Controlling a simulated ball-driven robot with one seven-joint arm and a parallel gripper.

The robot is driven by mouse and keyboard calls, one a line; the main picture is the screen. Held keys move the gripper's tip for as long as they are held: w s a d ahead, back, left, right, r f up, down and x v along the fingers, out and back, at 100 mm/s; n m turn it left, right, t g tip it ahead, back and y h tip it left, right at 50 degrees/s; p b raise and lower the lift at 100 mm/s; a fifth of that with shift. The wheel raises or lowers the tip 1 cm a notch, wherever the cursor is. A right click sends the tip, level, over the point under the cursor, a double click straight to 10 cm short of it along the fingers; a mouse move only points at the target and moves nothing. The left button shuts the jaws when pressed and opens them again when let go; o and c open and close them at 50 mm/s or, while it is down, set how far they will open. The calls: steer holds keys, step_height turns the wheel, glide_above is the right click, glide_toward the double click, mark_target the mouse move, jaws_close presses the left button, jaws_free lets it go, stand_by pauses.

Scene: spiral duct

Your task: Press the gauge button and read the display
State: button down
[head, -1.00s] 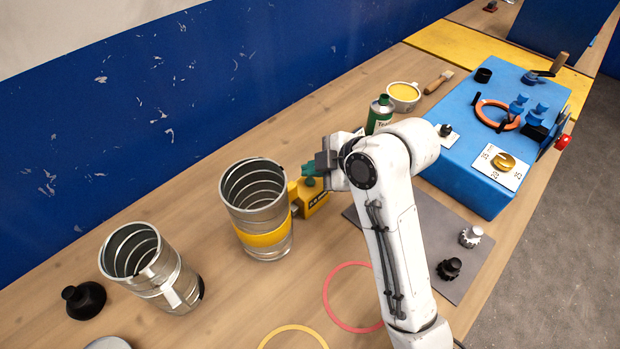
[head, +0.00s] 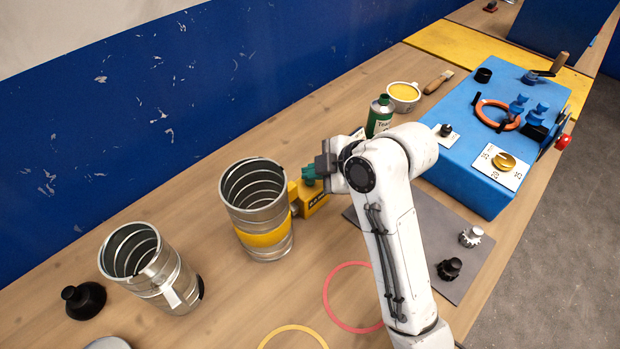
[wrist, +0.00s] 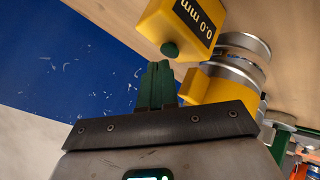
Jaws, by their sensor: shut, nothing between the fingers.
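The yellow gauge (head: 313,203) stands on the bench beside the upright duct with a yellow band (head: 262,238). In the wrist view the gauge (wrist: 160,22) shows a dark display (wrist: 195,20) reading "0.0 mm", upside down in the picture. Its round dark green button (wrist: 170,49) faces my gripper. My gripper (wrist: 158,66) has green fingers shut together with nothing between them, and the tips point at the button from close by. A small gap seems to show between tips and button. In the head view my gripper (head: 307,174) is just above the gauge.
A green bottle (head: 380,115) and a yellow-filled cup (head: 404,93) stand behind my arm. A blue box (head: 470,160) with fittings is at the right.

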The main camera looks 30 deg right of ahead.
mark_target(313, 183)
steer(key=shift+f, duration=0.45)
stand_by(0.4)
steer(key=shift+r, duration=0.1)
steer(key=shift+r+p, duration=0.8)
step_height(313, 183, up, 5)
steer(key=p, duration=0.5)
steer(key=shift+s+f, duration=0.1)
stand_by(0.9)
